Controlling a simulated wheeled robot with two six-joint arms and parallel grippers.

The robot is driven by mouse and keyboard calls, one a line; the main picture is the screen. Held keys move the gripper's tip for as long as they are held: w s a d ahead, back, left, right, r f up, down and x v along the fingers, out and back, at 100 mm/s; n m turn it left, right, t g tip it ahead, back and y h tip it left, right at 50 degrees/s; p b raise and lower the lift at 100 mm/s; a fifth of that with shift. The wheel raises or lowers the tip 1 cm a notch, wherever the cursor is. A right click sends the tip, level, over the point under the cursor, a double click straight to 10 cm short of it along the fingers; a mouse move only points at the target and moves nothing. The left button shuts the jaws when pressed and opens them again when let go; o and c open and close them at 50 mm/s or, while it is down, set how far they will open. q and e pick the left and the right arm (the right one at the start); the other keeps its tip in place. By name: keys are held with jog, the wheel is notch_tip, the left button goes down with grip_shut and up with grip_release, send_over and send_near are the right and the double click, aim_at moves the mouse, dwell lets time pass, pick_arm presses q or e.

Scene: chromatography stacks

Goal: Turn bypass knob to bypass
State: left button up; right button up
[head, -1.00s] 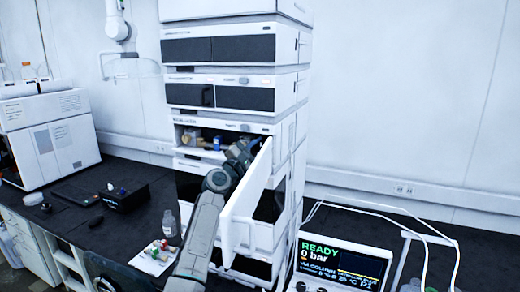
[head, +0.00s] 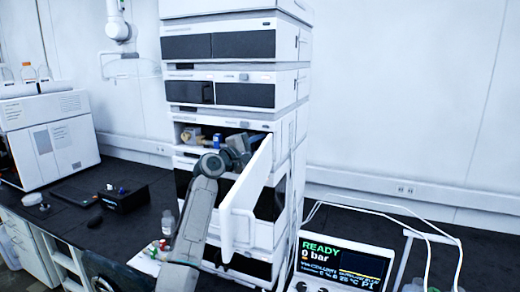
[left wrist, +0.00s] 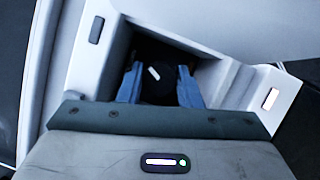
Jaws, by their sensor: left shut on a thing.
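The bypass knob (left wrist: 158,84) is a round black knob with a short white mark, inside a dark recess in the left wrist view. The mark is tilted, its upper end to the left. My left gripper (left wrist: 160,92) has its two blue fingers on either side of the knob and is shut on it. In the head view my left gripper (head: 238,150) reaches into the open bay of the instrument stack (head: 285,130); the knob is hidden there. My right gripper is not in view.
An open white door (head: 243,205) stands out from the bay, just right of my left arm. A screen (head: 343,262) at lower right reads READY and 0 bar; its smaller line looks like VIA COLUMN. A bottle (head: 168,223) and small coloured items stand left of my arm.

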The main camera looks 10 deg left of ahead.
pick_arm(q)
jog(key=m+g, duration=0.1)
jog(key=m, duration=0.1)
jog(key=shift+m, duration=0.4)
jog(key=shift+m+g+y, duration=0.5)
jog(key=shift+m+y, duration=0.1)
jog(key=shift+m, duration=0.6)
jog(key=m+y, duration=0.1)
jog(key=m, duration=0.2)
jog(key=shift+m+g+y+p, duration=0.3)
jog(key=shift+m+g+p, duration=0.05)
jog(key=shift+m+g, duration=0.05)
jog(key=shift+m+y, duration=0.3)
jog(key=shift+m, duration=0.3)
jog(key=shift+f, duration=0.1)
jog(key=o, duration=0.7)
